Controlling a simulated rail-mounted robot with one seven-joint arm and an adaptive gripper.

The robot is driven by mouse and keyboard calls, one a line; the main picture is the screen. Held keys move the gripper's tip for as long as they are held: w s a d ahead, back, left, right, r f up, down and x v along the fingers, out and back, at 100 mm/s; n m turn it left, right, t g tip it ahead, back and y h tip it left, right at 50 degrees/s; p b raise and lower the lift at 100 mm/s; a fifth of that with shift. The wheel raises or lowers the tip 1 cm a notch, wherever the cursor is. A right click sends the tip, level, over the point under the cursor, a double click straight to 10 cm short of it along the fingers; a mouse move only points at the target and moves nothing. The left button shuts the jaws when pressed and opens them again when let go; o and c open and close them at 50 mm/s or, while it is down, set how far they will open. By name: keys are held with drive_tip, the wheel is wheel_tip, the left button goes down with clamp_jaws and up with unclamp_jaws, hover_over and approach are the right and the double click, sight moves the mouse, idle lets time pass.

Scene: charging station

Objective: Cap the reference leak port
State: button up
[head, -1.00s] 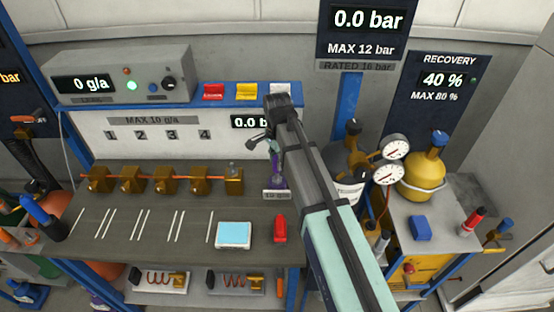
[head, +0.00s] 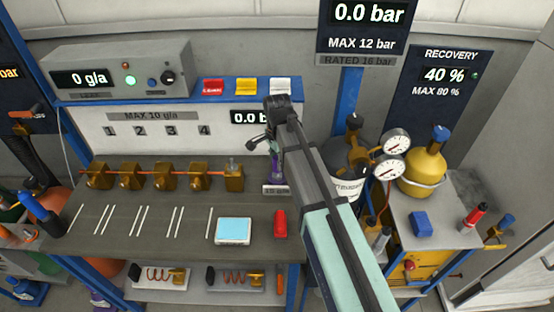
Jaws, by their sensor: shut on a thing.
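My gripper (head: 272,148) is at the right end of the bench, pointing down, mostly hidden behind my own wrist and forearm. It is shut on a slim purple piece (head: 276,166), of which only a part shows. A brass block with a grey upright fitting (head: 233,176) ends the copper line, left of my gripper. No port opening or cap shows clearly.
Several brass blocks (head: 130,175) sit along the copper line. A pale blue-screened device (head: 234,231) and a red object (head: 280,222) lie at the bench's front. Gauges (head: 392,154) and a yellow cylinder (head: 423,170) stand to the right. The grey meter (head: 122,72) reads 0 g/a.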

drive_tip(key=shift+f+b, duration=0.5)
drive_tip(key=shift+f, duration=0.7)
drive_tip(key=o, duration=1)
wheel_tip(320, 180, up, 12)
drive_tip(key=shift+r, duration=0.1)
